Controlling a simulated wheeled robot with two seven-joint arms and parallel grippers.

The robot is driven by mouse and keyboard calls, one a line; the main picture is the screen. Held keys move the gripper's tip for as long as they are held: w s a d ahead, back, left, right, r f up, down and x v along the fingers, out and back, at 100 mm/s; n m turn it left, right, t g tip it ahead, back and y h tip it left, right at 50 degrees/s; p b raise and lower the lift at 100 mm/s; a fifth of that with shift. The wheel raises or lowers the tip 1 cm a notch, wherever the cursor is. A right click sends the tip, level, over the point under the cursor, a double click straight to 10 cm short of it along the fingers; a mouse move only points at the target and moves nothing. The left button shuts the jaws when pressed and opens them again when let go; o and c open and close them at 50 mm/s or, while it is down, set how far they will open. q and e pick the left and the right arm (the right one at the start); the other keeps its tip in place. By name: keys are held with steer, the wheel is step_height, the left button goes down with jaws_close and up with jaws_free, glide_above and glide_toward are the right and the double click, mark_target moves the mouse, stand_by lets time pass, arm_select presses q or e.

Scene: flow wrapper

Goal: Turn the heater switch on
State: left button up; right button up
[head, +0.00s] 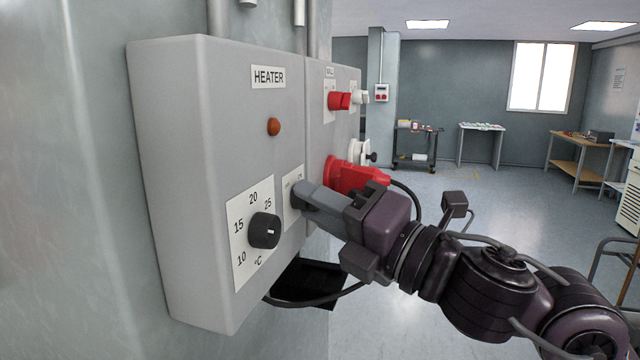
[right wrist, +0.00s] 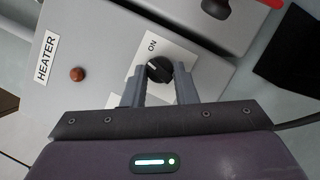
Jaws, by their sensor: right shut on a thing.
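The heater box (head: 185,150) is a grey wall box with a HEATER label (head: 268,77), which also shows in the right wrist view (right wrist: 47,55). Its heater switch (right wrist: 159,69) is a black rotary knob on a white plate marked ON. My right gripper (head: 300,196) reaches in from the right, its fingers at this plate. In the right wrist view its two fingers (right wrist: 160,88) stand on either side of the knob, shut on it. In the head view the fingers hide most of the knob. An orange-brown lamp (head: 273,127) sits above. My left gripper is not in view.
A black temperature dial (head: 264,231) sits just left of my right gripper. A red plug (head: 355,177) and a red switch (head: 339,101) are on the adjoining box to the right. A black cable (head: 330,299) hangs below. The floor to the right is open.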

steer(key=shift+r+m+g+h+p, duration=0.2)
steer(key=shift+m+h+p, duration=0.4)
steer(key=shift+m+p, duration=1.25)
steer(key=shift+r+m+g+h+p, duration=0.15)
steer(key=shift+m+h+p, duration=0.45)
steer(key=shift+m+p, duration=1.25)
steer(key=shift+n+p, duration=0.45)
steer(key=shift+n, duration=0.05)
steer(key=o, duration=1)
steer(key=shift+f, duration=0.1)
steer(key=b+v, duration=0.3)
steer(key=v, duration=0.4)
steer(key=shift+s+d, duration=0.25)
steer(key=shift+d, duration=0.05)
